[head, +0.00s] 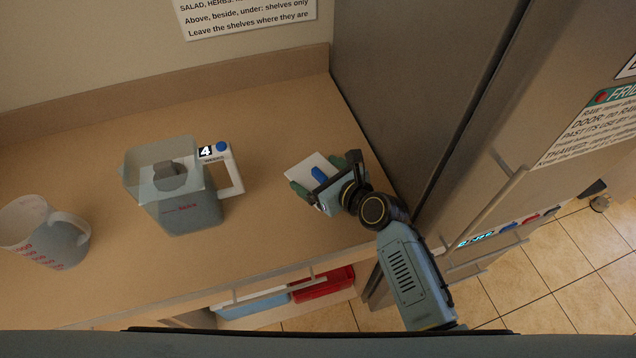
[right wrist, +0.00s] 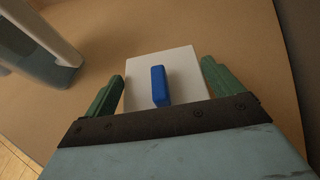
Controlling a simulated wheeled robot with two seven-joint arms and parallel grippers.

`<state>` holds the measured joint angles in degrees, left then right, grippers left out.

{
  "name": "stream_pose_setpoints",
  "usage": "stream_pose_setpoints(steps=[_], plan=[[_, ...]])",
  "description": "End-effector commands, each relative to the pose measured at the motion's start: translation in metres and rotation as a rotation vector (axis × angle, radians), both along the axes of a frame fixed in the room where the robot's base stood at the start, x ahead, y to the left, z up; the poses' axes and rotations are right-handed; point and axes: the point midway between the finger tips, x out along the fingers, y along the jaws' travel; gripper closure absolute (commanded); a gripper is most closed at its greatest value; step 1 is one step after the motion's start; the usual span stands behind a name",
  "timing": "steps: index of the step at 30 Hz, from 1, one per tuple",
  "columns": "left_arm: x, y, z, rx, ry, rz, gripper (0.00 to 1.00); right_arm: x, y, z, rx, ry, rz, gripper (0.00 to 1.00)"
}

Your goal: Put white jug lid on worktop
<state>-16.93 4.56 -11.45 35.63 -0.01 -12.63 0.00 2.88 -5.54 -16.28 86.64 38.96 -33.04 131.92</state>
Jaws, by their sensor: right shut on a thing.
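The white jug lid (head: 305,167) is a flat white square with a blue grip on top. It is at the right part of the worktop (head: 265,130), near the fridge side. In the right wrist view the lid (right wrist: 182,72) sits between the fingers (right wrist: 163,82). I cannot tell whether the lid touches the worktop or is just above it. My left gripper is not in view.
A square clear-and-grey jug (head: 190,213) with a white handle and a "4" label stands left of the lid. A round measuring jug (head: 68,243) stands at far left. The tall fridge (head: 415,80) bounds the right. Bare worktop lies between jug and lid.

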Motion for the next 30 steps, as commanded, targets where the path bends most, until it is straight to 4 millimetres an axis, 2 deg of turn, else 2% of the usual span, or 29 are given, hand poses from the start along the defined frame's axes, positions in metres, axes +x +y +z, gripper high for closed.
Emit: stream_pose_setpoints(steps=[6,18,19,20,30], plan=[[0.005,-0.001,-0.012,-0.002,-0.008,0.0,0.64,0.0,-0.001,-0.032,-0.004,0.0,0.001,0.31],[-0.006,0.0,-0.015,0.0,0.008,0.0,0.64,0.0,0.0,-0.036,-0.001,0.001,-0.001,0.31],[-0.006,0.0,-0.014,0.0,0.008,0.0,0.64,0.0,-0.001,-0.036,-0.002,0.0,-0.001,0.04],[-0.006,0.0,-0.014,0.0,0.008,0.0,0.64,0.0,-0.001,-0.035,-0.002,0.0,-0.001,0.0],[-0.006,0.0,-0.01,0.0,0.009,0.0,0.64,-0.002,-0.002,-0.03,-0.001,0.002,0.0,0.0]])
